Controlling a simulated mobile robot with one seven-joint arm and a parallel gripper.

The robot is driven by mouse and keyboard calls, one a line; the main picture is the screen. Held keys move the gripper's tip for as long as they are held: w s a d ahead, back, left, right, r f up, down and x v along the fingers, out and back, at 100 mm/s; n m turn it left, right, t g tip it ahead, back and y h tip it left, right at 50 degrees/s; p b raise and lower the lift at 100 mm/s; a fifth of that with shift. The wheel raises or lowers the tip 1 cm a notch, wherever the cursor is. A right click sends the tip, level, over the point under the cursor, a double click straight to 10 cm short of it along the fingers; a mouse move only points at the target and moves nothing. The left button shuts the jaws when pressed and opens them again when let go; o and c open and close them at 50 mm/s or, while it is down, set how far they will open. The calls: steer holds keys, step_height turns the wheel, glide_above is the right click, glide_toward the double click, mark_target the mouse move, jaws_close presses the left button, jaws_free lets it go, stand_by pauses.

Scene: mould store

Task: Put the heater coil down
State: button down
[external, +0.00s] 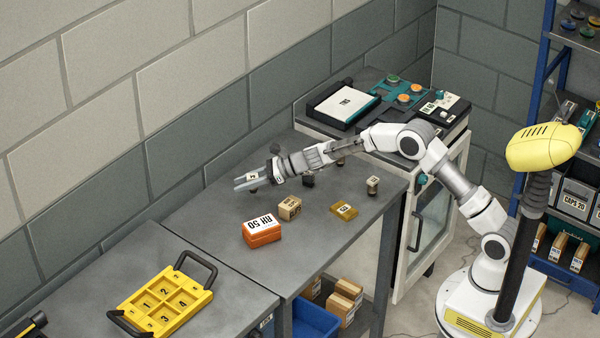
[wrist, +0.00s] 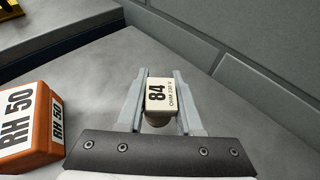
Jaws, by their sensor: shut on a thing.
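The heater coil (wrist: 158,95) has a pale top marked "84 OHM 230 V" and a rounded brownish part below. My gripper (wrist: 158,76) is shut on it, with one grey finger on each side. In the external view my gripper (external: 246,183) reaches left over the grey bench, close to the wall side, and the coil (external: 253,177) shows small between the fingers. Whether the coil touches the bench top is hard to tell. Its lower part is mostly hidden.
An orange RH 50 box (external: 262,230) stands near my gripper. A tan block (external: 289,208), a yellow block (external: 344,210), a small pale-topped piece (external: 373,186) and a dark piece (external: 308,180) stand right. A yellow numbered tray (external: 148,318) lies on the left bench. Bare bench lies left of my gripper.

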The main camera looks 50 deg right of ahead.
mark_target(245, 202)
steer(key=shift+f+b, duration=0.45)
steer(key=shift+f, duration=1.35)
steer(key=shift+f, duration=0.2)
steer(key=c, duration=0.6)
jaws_free()
steer(key=shift+o, duration=0.2)
steer(key=shift+r, duration=0.15)
